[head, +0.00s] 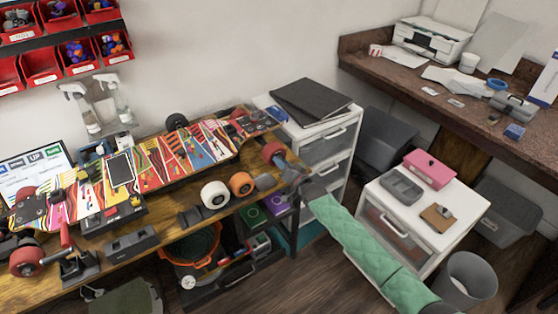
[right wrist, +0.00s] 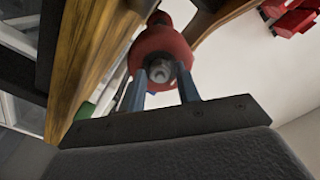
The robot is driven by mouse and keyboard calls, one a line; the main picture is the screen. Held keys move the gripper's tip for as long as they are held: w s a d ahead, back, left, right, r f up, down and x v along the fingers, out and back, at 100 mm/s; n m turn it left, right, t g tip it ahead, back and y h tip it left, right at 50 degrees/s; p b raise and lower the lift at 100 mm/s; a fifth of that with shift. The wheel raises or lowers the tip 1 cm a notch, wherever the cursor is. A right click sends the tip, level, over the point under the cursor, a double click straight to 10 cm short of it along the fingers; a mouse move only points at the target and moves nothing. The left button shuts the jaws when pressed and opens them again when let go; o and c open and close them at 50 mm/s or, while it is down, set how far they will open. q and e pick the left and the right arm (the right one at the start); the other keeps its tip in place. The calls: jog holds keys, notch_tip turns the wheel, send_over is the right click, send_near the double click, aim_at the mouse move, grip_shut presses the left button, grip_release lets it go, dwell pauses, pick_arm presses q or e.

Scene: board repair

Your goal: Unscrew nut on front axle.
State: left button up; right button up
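A red wheel (head: 272,152) sits at the right end of the workbench, beside the end of a long skateboard deck (head: 172,160) with a multicoloured pattern. The right wrist view shows this red wheel (right wrist: 163,47) close up, with a grey metal nut (right wrist: 160,71) on the axle end at its centre. My right gripper (head: 284,170) reaches the wheel from the front right. In the right wrist view its two blue-grey fingers (right wrist: 160,88) stand apart, one on each side below the nut. I cannot tell whether they touch anything. My left gripper does not show.
Loose white (head: 214,194) and orange (head: 241,184) wheels stand on the bench's front edge (head: 160,219), left of my right gripper. A white drawer unit (head: 322,140) stands behind it. More wheels and a small vise (head: 76,266) are at left.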

jog(key=c, duration=0.5)
jog(key=shift+o, duration=0.2)
jog(key=n, duration=0.5)
jog(key=shift+n, duration=0.4)
jog(key=shift+n, duration=0.6)
jog(key=n, duration=0.4)
